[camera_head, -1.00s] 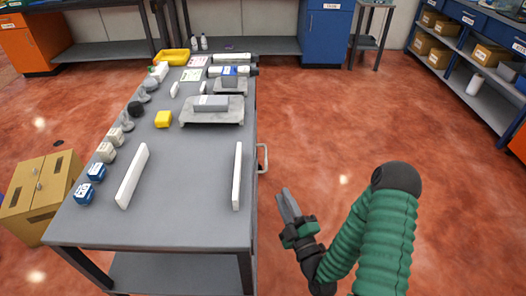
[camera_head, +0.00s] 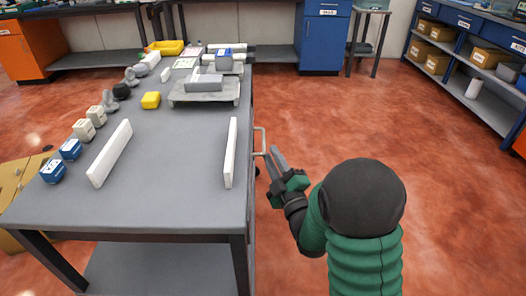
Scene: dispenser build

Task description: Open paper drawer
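A pale metal handle (camera_head: 262,141) stands out from the right side of the grey workbench (camera_head: 180,190), near the long white block on its right edge. The drawer front behind the handle is not visible from above. My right gripper (camera_head: 273,160) is just right of the handle, its fingers pointing up and toward it. The fingertips are very near or at the handle; I cannot tell whether they touch or enclose it. The finger gap is too small to read. My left gripper is not in view.
Two long white blocks (camera_head: 110,153) (camera_head: 231,152) stand on the bench top. A grey device (camera_head: 205,90), a yellow block (camera_head: 151,100) and several small containers stand farther back and left. The red floor (camera_head: 330,110) right of the bench is clear.

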